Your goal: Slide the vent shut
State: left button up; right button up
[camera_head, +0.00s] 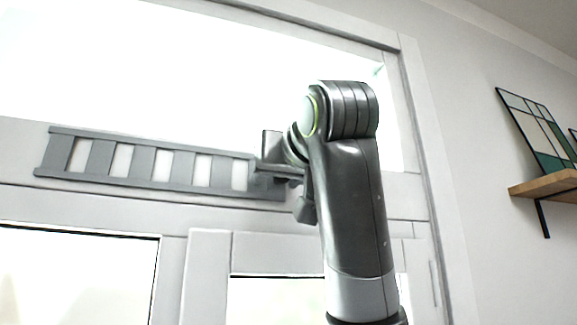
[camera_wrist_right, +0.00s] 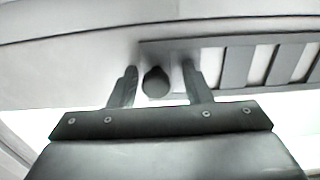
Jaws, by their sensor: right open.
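The vent (camera_head: 147,143) is a long grey slatted strip on the pale window frame, with light gaps showing between its dark bars. It also shows in the right wrist view (camera_wrist_right: 232,41). My right gripper (camera_head: 274,166) is at the vent's right end in the head view. In the right wrist view its two fingers (camera_wrist_right: 159,72) stand apart, open. A dark round knob (camera_wrist_right: 156,83) shows between them at the vent's end, with a gap to each finger. The knob is hidden in the head view. My left gripper is not in view.
A bright window pane (camera_head: 200,60) lies above the vent, and framed panes (camera_head: 75,270) lie below it. At the far right, a wooden shelf (camera_head: 545,184) holds a dark-framed picture (camera_head: 535,125). The wall between window and shelf is bare.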

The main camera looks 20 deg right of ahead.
jog(key=s+b, duration=1.2)
jog(key=s, duration=0.5)
jog(key=shift+s+d, duration=0.15)
